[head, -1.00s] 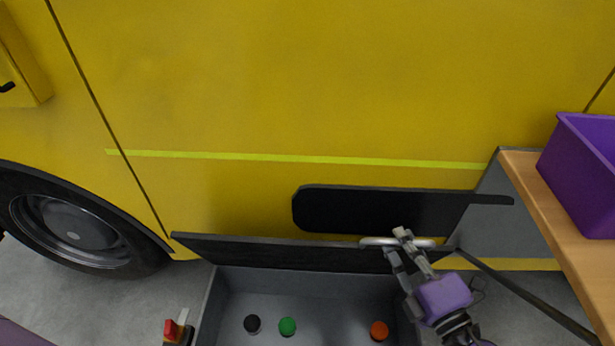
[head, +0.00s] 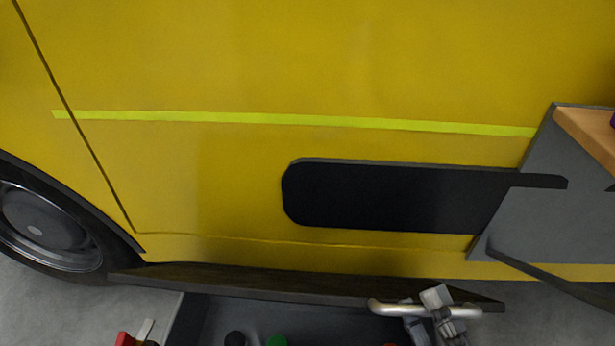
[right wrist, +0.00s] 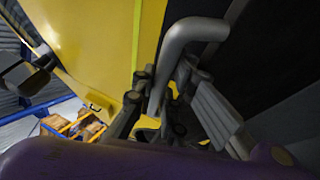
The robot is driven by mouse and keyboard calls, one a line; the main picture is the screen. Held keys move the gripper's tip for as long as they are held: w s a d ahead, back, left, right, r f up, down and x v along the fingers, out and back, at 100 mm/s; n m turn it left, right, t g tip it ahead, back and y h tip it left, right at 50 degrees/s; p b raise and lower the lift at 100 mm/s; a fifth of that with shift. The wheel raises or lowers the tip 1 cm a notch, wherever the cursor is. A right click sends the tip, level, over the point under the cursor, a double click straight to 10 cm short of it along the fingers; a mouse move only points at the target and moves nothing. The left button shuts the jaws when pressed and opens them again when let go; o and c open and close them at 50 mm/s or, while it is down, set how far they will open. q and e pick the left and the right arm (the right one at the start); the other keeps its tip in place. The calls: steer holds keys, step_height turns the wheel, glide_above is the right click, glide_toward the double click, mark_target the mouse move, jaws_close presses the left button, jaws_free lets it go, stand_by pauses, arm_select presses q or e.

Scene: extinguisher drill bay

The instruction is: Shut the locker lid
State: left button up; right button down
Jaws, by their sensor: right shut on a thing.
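The locker lid (head: 250,281) is a long dark panel at the bottom of the head view, standing raised over the open grey locker (head: 190,318). A silver bar handle (head: 390,307) is fixed along its right part. My right gripper (head: 436,302) is shut on this handle near its right end. In the right wrist view the bent handle (right wrist: 180,45) passes between the fingers of the right gripper (right wrist: 160,100). Inside the locker, a black round top (head: 235,338) and a green one (head: 277,341) show, cut off by the frame. My left gripper is not in view.
A yellow vehicle side (head: 230,60) with a black panel (head: 390,197) stands behind the lid. A wheel (head: 50,225) is at left. A wooden-topped grey bench (head: 590,130) is at right. A red thing (head: 123,339) stands left of the locker.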

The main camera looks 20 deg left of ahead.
arm_select(q)
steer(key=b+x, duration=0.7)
steer(key=b, duration=0.2)
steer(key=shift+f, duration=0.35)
arm_select(e)
steer(key=s+d+f+y, duration=0.1)
steer(key=s+f, duration=0.3)
steer(key=f, duration=0.5)
steer(key=s+d+f+n, duration=0.1)
steer(key=s+f, duration=0.4)
steer(key=f, duration=0.5)
steer(key=s+d+f+t+y, duration=0.1)
steer(key=s+f, duration=0.4)
steer(key=f, duration=0.5)
steer(key=shift+d+f+n+y, duration=0.2)
steer(key=shift+d+n+y, duration=0.15)
steer(key=shift+d, duration=0.4)
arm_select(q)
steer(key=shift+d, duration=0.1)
arm_select(e)
steer(key=c, duration=2)
jaws_free()
steer(key=shift+w, duration=0.1)
steer(key=shift+c, duration=0.2)
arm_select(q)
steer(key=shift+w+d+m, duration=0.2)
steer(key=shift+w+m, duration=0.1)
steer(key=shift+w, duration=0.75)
arm_select(e)
steer(key=v, duration=0.8)
